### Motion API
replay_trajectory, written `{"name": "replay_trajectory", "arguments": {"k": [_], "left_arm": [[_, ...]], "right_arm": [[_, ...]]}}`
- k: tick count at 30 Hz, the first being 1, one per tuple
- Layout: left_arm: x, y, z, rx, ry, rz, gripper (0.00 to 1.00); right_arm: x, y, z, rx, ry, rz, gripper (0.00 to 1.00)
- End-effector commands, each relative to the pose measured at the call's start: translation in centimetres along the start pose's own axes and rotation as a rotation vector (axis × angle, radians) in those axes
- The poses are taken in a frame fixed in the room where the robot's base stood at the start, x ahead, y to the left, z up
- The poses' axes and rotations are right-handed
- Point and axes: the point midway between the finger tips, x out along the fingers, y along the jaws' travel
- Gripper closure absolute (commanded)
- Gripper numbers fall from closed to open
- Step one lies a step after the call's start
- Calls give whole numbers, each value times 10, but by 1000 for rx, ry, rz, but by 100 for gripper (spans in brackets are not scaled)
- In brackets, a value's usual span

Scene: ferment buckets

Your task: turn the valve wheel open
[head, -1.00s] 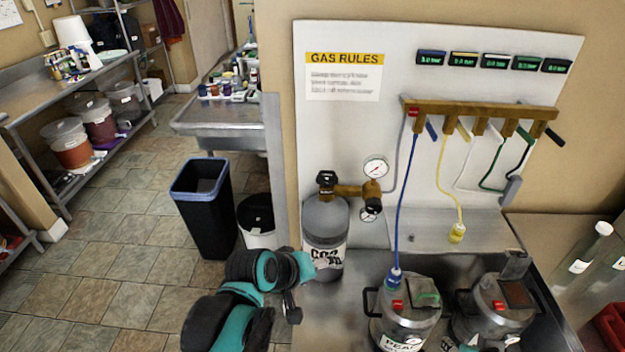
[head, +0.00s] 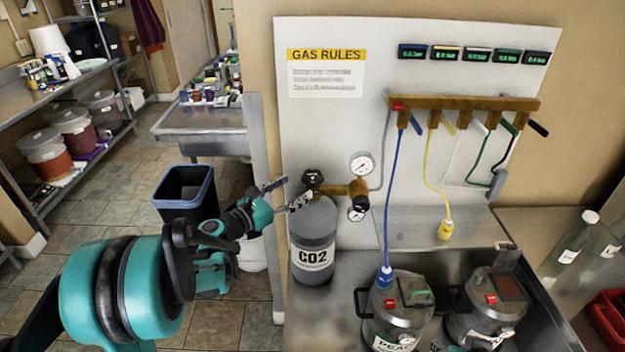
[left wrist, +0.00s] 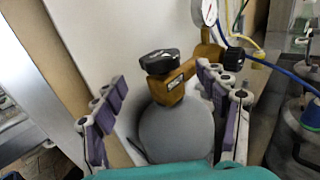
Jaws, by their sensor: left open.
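The black valve wheel (head: 313,177) sits on top of the grey CO2 cylinder (head: 312,225), on a brass valve body. In the left wrist view the wheel (left wrist: 159,62) is ahead, above the rounded cylinder top (left wrist: 175,132). My left gripper (head: 288,193) is open, with its fingers just left of the wheel in the head view. In the left wrist view its purple-padded fingers (left wrist: 160,108) are spread wide, one on each side of the valve. Nothing is between the pads, and I see no contact with the wheel. My right gripper is not in view.
A brass regulator with gauges (head: 361,164) stands right of the wheel. Hoses hang from the manifold (head: 465,103) on the white panel (head: 330,130). Metal buckets (head: 397,315) stand in the sink at right. A black bin (head: 185,192) stands behind my left arm.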

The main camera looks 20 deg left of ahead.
Motion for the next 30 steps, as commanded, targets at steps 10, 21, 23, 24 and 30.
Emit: {"name": "replay_trajectory", "arguments": {"k": [10,21,23,24,30], "left_arm": [[52,-1,-2,-4,-2,-4,27],[76,0,0,-3,-1,-1,27],[76,0,0,-3,-1,-1,27],[76,0,0,-3,-1,-1,27],[76,0,0,-2,-1,-1,66]], "right_arm": [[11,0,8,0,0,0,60],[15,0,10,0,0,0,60],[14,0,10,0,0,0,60],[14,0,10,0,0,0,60],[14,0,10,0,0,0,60]]}}
